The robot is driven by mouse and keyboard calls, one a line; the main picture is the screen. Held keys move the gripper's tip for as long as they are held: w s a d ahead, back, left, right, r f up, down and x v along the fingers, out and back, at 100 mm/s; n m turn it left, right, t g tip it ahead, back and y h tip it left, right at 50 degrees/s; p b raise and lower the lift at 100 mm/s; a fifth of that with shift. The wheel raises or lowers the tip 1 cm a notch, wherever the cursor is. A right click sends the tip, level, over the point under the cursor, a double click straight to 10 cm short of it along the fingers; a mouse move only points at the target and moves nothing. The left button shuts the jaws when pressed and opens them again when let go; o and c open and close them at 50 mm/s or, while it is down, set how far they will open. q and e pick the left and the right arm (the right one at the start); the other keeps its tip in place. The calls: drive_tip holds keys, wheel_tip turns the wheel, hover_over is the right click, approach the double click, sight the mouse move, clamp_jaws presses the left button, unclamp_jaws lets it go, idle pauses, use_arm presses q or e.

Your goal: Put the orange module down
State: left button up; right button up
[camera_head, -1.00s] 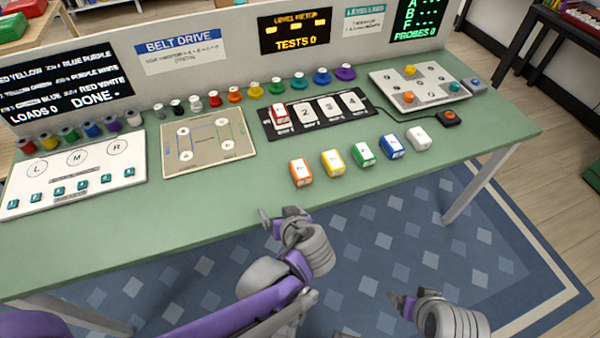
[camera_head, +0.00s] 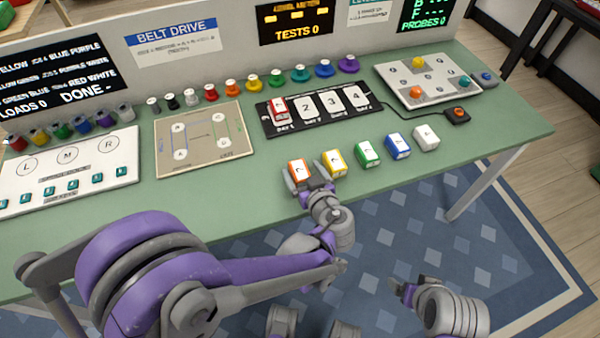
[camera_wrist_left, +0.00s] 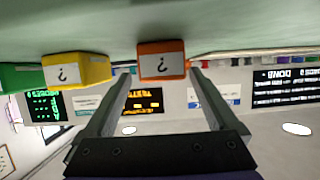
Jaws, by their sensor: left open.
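The orange module (camera_head: 299,171) stands on the green table, at the left end of a row of coloured modules. It has a white label on top and also shows in the left wrist view (camera_wrist_left: 162,62). My left gripper (camera_head: 307,181) is open at the orange module, with its fingers on either side of the near part of it. In the left wrist view the module is between the two fingertips (camera_wrist_left: 160,78); I cannot tell whether they touch it. My right gripper (camera_head: 404,291) is low, in front of the table, and its jaw opening is unclear.
The yellow module (camera_head: 334,163) is close to my left gripper's right finger. Green (camera_head: 367,153), blue (camera_head: 397,146) and white (camera_head: 426,138) modules follow to the right. A black slotted board (camera_head: 318,107) holds a red module (camera_head: 277,110) in its first slot. Bare table lies left of the orange module.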

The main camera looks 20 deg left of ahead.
sight(296, 164)
use_arm(q)
drive_tip(key=x, duration=0.4)
drive_tip(key=shift+w+a+f+b, duration=0.1)
drive_tip(key=shift+a+f+b, duration=0.2)
drive_tip(key=shift+b, duration=0.1)
clamp_jaws()
drive_tip(key=shift+r, duration=0.1)
